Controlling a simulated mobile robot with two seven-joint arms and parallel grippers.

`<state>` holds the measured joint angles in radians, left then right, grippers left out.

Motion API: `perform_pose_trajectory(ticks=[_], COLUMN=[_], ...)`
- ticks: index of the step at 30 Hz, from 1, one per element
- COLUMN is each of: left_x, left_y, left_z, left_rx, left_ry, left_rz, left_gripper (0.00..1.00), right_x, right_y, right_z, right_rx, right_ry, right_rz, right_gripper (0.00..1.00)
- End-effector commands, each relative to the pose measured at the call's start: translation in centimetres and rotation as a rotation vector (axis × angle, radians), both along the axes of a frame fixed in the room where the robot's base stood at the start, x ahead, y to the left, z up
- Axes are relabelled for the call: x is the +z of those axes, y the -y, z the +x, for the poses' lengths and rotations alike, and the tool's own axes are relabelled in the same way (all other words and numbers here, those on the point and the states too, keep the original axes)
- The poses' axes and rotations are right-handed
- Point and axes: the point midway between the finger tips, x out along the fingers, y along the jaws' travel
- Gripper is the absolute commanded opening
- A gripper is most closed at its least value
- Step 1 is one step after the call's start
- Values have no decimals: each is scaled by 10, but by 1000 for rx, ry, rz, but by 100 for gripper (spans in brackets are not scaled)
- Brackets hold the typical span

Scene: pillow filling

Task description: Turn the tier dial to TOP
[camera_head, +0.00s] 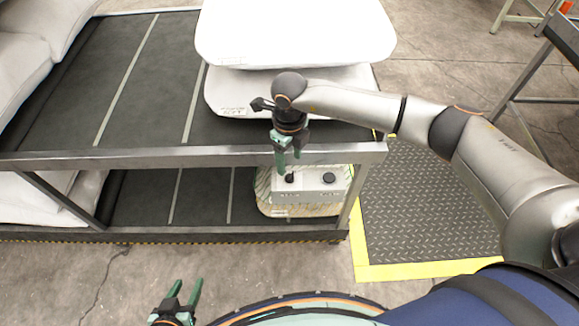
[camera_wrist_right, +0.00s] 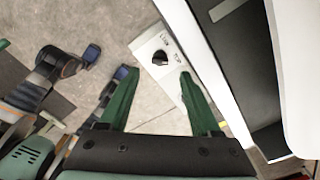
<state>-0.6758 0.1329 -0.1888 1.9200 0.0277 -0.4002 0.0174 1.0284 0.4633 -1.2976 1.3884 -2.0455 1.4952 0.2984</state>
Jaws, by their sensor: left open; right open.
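A white control panel (camera_head: 309,187) with two black dials is mounted at the front right of the rack, below the upper deck. My right gripper (camera_head: 288,162) points down, open and empty, just above the left dial (camera_head: 290,178). The right dial (camera_head: 328,178) is clear of it. In the right wrist view, a black dial (camera_wrist_right: 160,58) on the white panel (camera_wrist_right: 150,42) shows beyond the open fingertips (camera_wrist_right: 158,74), apart from them. Small labels beside it seem to read LOW and TOP; its pointer setting is unclear. My left gripper (camera_head: 188,284) is open and empty at the bottom.
The rack's metal front rail (camera_head: 200,157) runs close behind my right gripper. White pillows (camera_head: 295,35) lie stacked on the upper deck, with more at the left (camera_head: 40,55). A yellow-edged mat (camera_head: 430,215) lies right of the rack. The floor in front is clear.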

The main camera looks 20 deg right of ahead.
Motion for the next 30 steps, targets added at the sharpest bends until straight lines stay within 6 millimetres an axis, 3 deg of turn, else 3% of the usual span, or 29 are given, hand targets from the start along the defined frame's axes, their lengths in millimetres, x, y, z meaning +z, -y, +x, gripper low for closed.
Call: perform_pose_trajectory(ticks=[6,12,30], left_x=[-1,-2,-2], left_y=[0,0,0], left_z=[0,-1,-1], left_rx=[1,1,1], left_ry=[0,-2,-6], left_rz=[1,0,1], left_gripper=[50,50,50], right_x=[45,65,67], right_y=[0,0,-1], right_z=[1,0,-1], right_rx=[1,-1,0], right_ry=[3,1,-2], right_rz=[1,1,6], right_gripper=[64,64,64])
